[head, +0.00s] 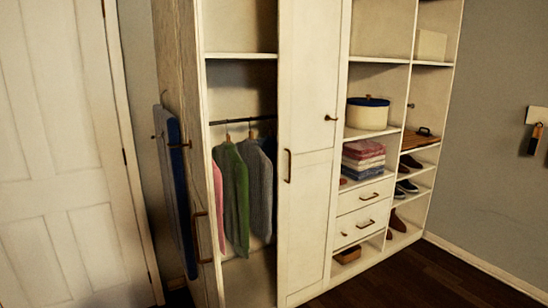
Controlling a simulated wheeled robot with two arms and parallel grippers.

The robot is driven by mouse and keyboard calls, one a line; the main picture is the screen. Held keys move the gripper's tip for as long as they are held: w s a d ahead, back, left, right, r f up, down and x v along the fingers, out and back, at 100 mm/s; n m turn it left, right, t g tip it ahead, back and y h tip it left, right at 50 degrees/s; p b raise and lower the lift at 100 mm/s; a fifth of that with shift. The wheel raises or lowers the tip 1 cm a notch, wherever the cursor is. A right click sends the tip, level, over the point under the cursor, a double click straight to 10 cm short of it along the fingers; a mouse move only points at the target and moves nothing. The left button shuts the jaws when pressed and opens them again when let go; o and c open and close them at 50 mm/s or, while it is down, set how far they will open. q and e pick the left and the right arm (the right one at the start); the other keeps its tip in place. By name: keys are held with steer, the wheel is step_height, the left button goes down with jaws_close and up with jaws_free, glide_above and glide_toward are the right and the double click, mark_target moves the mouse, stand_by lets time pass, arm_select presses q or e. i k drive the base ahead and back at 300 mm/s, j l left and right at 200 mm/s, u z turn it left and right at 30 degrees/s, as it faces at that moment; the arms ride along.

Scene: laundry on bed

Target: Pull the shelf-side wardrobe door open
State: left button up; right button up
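The shelf-side wardrobe door (309,220) is a cream panel door in the middle of the head view, directly left of the open shelves. It looks shut, flush with the wardrobe front. A vertical brass handle (288,166) sits near its left edge. A small dark knob (330,118) shows near its right edge. The other wardrobe door (209,270) stands swung open at the left, seen nearly edge-on, with its own brass handle (197,237). Neither of my grippers is in view.
Pink, green (233,195) and grey (257,190) clothes hang in the open left bay. Shelves at right hold a round box (367,113), folded cloths (363,158) and shoes (406,186), with drawers (362,222) below. A blue board (174,190) hangs at left. Dark floor (440,280) at lower right is clear.

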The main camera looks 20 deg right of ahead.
mark_target(313, 36)
steer(key=i+l, duration=0.2)
steer(key=l, duration=0.15)
steer(key=i+l, duration=0.2)
steer(key=l, duration=0.2)
steer(key=i+l, duration=0.2)
steer(key=l, duration=0.15)
steer(key=i+l, duration=0.2)
steer(key=l, duration=0.2)
steer(key=i+l, duration=0.2)
steer(key=l, duration=0.15)
